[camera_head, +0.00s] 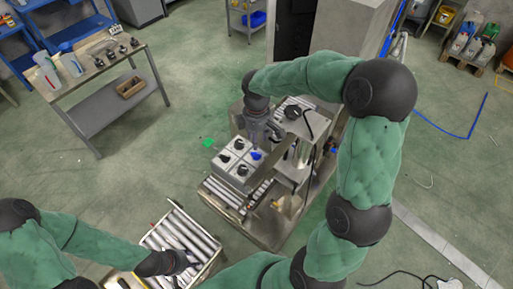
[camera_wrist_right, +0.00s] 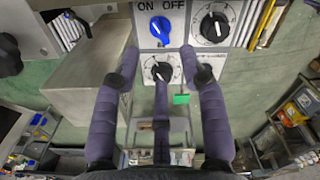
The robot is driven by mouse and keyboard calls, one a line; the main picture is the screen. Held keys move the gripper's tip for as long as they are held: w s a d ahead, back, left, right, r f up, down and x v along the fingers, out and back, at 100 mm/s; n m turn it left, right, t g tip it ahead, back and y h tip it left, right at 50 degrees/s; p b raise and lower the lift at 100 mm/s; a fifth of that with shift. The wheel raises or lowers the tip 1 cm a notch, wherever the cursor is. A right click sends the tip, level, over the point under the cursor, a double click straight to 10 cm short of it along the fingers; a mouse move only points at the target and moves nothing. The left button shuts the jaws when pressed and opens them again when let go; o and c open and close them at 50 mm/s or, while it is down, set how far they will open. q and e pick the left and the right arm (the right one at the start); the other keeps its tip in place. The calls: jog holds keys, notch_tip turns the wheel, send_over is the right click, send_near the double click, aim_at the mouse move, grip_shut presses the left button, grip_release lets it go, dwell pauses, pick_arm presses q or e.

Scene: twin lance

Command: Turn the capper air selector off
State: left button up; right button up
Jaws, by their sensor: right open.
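The capper control panel (camera_head: 228,166) is a light grey box with several knobs. Its blue selector knob (camera_wrist_right: 160,28) sits below the ON and OFF labels at the top of the right wrist view; I cannot tell surely which label it points to. The blue knob also shows in the head view (camera_head: 257,155). My right gripper (camera_wrist_right: 158,68) is open, with purple padded fingers. Its tips are around a black dial (camera_wrist_right: 158,71) in the picture, below the blue knob; contact is not clear. My left gripper (camera_head: 181,261) is low at the left, its fingers too small to read.
Another black dial (camera_wrist_right: 214,27) is right of the blue knob. The panel stands beside a roller conveyor (camera_head: 225,194) and capper machine. A table (camera_head: 93,72) with bottles stands at the back left. Green floor lies between.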

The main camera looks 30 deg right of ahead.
aim_at(256, 154)
jog(key=f, duration=0.6)
jog(key=shift+w+d+f, duration=0.15)
jog(key=shift+w+d, duration=0.05)
jog(key=shift+w, duration=0.1)
jog(key=shift+s+a+f, duration=0.1)
jog(key=shift+s+f, duration=0.1)
jog(key=shift+f, duration=0.45)
jog(key=shift+w+f, duration=0.1)
jog(key=shift+f, duration=0.15)
grip_shut()
